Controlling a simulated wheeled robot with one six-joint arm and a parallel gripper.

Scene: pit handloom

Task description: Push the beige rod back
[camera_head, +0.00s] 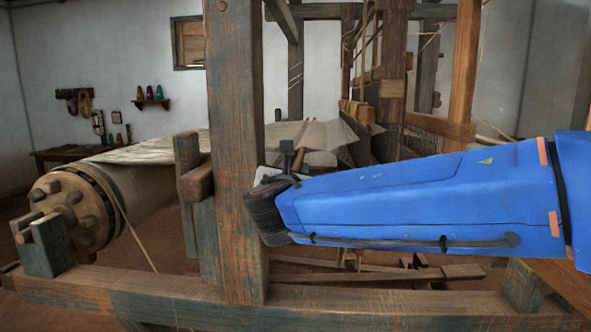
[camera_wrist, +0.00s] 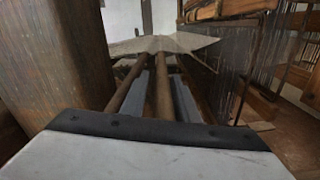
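Two rods run away from the camera side by side in the wrist view. The right one is the lighter, beige rod (camera_wrist: 163,88); the left one is a darker brown rod (camera_wrist: 131,94). Their near ends are hidden behind the pale, dark-edged body of my wrist, and their far ends meet the pale cloth (camera_wrist: 158,44). My gripper (camera_head: 290,158) is just right of the thick upright post in the head view, small and partly hidden. Grey strips flank the rods in the wrist view, but I cannot tell whether they are my fingers or whether anything is gripped.
The thick wooden post (camera_head: 236,150) stands close left of my gripper; it also fills the left of the wrist view (camera_wrist: 60,65). Hanging threads (camera_wrist: 232,62) and loom timbers are close on the right. A cloth roller (camera_head: 135,195) lies left, and a low frame beam (camera_head: 180,300) crosses in front.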

